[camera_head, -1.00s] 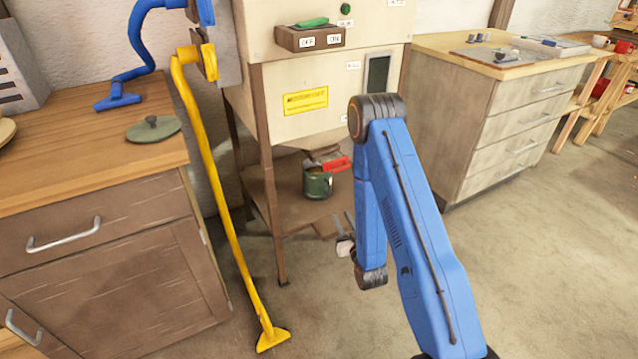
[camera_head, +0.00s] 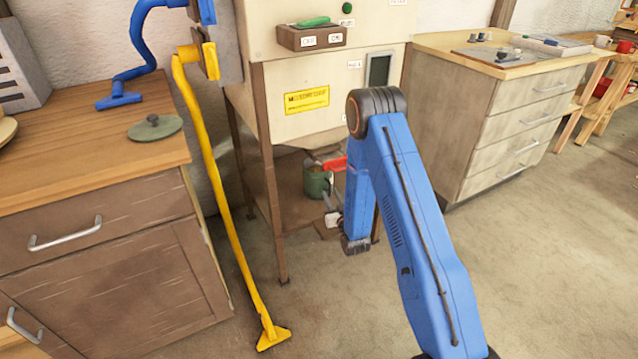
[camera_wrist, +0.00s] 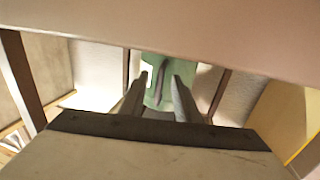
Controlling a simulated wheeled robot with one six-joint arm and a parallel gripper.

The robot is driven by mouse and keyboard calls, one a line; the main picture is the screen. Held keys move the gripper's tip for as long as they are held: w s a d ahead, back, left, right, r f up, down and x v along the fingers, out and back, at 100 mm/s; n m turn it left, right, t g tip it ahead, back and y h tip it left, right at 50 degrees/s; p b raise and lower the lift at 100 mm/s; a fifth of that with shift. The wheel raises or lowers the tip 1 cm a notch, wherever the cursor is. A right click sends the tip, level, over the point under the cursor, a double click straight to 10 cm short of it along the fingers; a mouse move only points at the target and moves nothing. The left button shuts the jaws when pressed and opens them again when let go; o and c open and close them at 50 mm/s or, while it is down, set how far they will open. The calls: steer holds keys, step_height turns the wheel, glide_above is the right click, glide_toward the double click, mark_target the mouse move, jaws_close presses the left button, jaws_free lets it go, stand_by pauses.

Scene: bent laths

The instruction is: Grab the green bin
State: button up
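The green bin (camera_head: 316,183) stands on the low shelf under the cream machine and looks like a small round can with something brownish inside. The fingers are apart with nothing held. Whether they touch the bin cannot be told.
The cream machine (camera_head: 330,75) hangs over the shelf (camera_head: 290,200), with legs on either side. Floor in front is open.

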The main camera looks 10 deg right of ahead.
steer(key=shift+w+a, duration=0.1)
steer(key=shift+w, duration=1.05)
jaws_close()
steer(key=shift+r, duration=0.1)
